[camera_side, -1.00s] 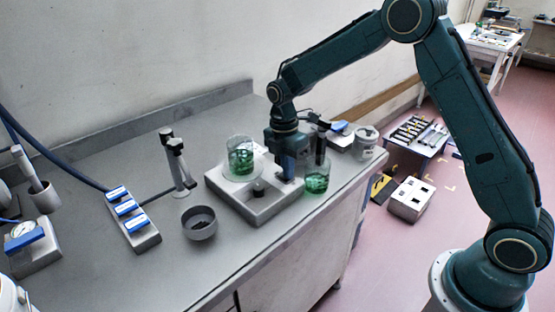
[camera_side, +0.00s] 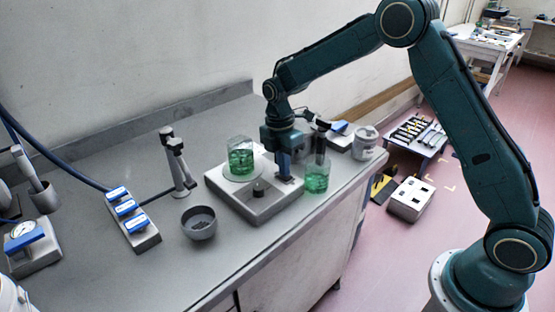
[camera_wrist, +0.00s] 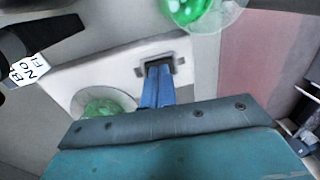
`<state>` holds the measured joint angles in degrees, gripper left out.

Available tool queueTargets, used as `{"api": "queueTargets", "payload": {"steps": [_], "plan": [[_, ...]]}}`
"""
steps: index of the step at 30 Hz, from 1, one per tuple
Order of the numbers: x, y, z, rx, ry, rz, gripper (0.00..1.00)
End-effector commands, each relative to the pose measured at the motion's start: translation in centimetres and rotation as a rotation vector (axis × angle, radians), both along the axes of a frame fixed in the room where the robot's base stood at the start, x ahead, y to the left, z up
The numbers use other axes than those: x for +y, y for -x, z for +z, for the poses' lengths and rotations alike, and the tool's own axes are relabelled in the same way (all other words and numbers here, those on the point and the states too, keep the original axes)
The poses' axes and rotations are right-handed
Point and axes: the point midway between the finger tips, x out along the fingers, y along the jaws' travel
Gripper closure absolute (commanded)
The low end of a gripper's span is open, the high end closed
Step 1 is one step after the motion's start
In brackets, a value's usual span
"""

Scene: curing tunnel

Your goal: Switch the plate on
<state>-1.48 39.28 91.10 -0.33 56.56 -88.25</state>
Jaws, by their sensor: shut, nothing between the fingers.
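The plate (camera_side: 224,189) is a pale, flat unit with a dark knob (camera_side: 259,190) on its near side. A beaker of green liquid (camera_side: 241,158) stands on its round top. My gripper (camera_side: 284,174) is over the plate's right end, pointing down, its blue fingers closed together with nothing between them. In the wrist view the fingertips (camera_wrist: 158,70) overlap the lower edge of a small dark switch (camera_wrist: 161,63) on the plate (camera_wrist: 108,59). I cannot tell whether they touch it. The switch's position is not clear.
A second green beaker (camera_side: 317,178) stands close to the plate's right end. A grey bowl (camera_side: 199,223), a stand (camera_side: 178,165) and a block with blue switches (camera_side: 132,220) are to the left. A lidded jar (camera_side: 365,143) stands at the right bench edge. A printed tag (camera_wrist: 28,69) shows in the wrist view.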

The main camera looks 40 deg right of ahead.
Motion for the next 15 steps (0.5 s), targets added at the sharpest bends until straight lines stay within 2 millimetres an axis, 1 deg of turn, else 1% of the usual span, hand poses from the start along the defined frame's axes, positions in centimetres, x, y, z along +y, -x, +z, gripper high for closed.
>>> {"api": "queueTargets", "payload": {"steps": [10, 15], "plan": [[0.0, 0.0, 0.2, 0.0, 0.0, 0.0, 1.0], [0.0, -0.2, 1.1, -0.002, 0.0, 0.0, 1.0]]}}
